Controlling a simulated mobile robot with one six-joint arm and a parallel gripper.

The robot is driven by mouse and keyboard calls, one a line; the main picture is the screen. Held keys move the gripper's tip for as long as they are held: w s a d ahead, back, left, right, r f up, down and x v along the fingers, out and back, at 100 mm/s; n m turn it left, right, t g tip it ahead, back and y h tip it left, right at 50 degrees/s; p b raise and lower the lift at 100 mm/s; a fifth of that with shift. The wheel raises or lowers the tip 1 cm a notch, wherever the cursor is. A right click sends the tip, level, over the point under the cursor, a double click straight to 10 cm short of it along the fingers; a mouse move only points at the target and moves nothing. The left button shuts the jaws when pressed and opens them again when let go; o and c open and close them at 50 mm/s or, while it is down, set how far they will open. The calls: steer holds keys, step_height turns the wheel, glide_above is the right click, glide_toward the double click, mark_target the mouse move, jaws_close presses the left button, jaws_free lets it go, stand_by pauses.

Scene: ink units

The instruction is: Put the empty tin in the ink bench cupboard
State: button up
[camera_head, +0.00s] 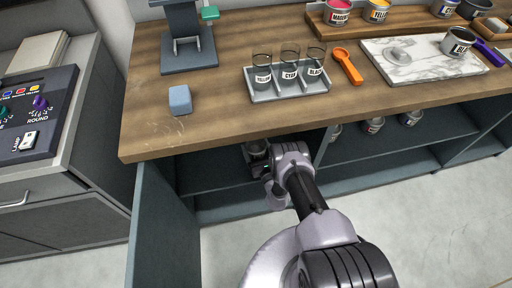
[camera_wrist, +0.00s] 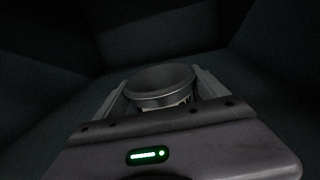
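The empty tin (camera_wrist: 162,84) is a grey open-topped can with a pale label, upright between the two fingers of my gripper (camera_wrist: 162,92). The fingers lie close against its two sides, and its inside looks bare. In the head view the tin (camera_head: 257,150) shows just under the bench top, partly hidden by my gripper (camera_head: 268,172). They are inside the dark left bay of the ink bench cupboard (camera_head: 222,178). Its door (camera_head: 160,225) stands open at the left. I cannot tell whether the tin's base touches the cupboard floor.
The wooden bench top (camera_head: 225,110) overhangs the bay. On it are a tray with several glass jars (camera_head: 290,90), a blue-grey block (camera_head: 180,99), an orange tool (camera_head: 347,66) and a marble slab (camera_head: 425,68). Several tins (camera_head: 373,125) stand on the shelf to the right.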

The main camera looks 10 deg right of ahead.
steer(key=shift+o, duration=1.1)
steer(key=shift+s+r, duration=0.2)
steer(key=s, duration=0.3)
steer(key=s+d+p, duration=0.1)
steer(key=s, duration=0.3)
steer(key=s+p, duration=0.1)
steer(key=s, duration=0.3)
steer(key=shift+d+f, duration=0.15)
steer(key=shift+d, duration=0.15)
steer(key=shift+s, duration=0.3)
